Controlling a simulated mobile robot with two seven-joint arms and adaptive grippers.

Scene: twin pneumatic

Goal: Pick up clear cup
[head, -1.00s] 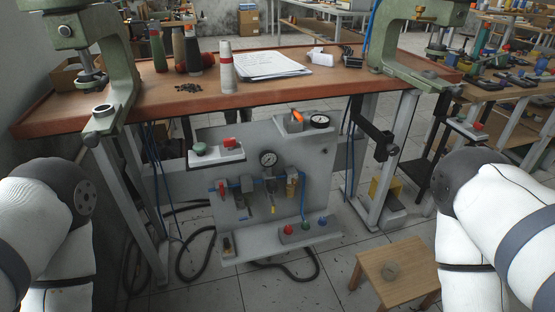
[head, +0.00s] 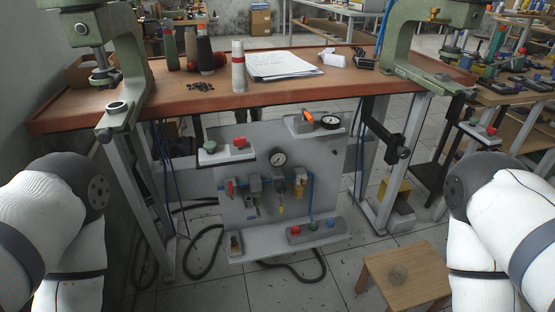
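A small clear cup (head: 398,274) stands on top of a low wooden stool (head: 376,272) at the lower right in the head view. It looks see-through and the wood shows through it. My two white arms come in at the left and right edges, and only their upper links show. Neither gripper is in view, so their distance from the cup cannot be seen. The right arm is the nearer one to the stool.
A workbench (head: 200,100) with two green presses (head: 130,50) spans the middle. It bears cones, a white spray can (head: 238,68) and papers (head: 283,64). A grey pneumatic panel (head: 262,215) stands below. Hoses lie on the tiled floor. Floor between bench and stool is open.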

